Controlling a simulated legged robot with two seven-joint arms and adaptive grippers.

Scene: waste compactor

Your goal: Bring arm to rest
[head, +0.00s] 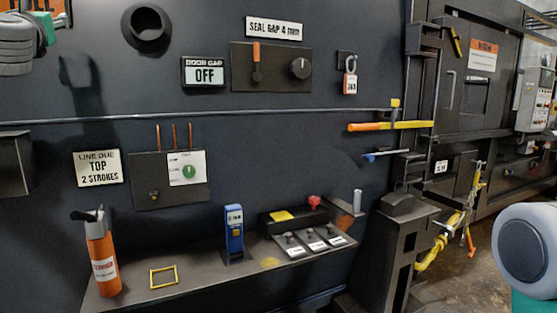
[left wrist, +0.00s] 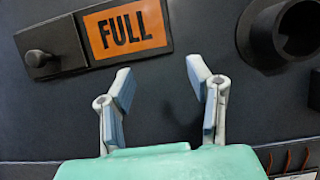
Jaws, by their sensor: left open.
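My left gripper (left wrist: 160,95) shows in the left wrist view with its two fingers spread apart and nothing between them. It faces the dark wall panel, below an orange FULL sign (left wrist: 126,30) and left of a round black port (left wrist: 285,35). In the head view only parts of my left arm show at the upper left corner, and the left fingers are out of the picture there. A part of my right arm shows at the lower right edge of the head view. My right gripper is not in view.
A shelf (head: 215,282) holds an orange bottle (head: 102,262), a yellow frame (head: 163,277), a blue device (head: 234,230) and small switches. A long rail (head: 220,114) crosses the wall. A yellow-orange handle (head: 390,126) juts out at right, near a padlock (head: 350,80).

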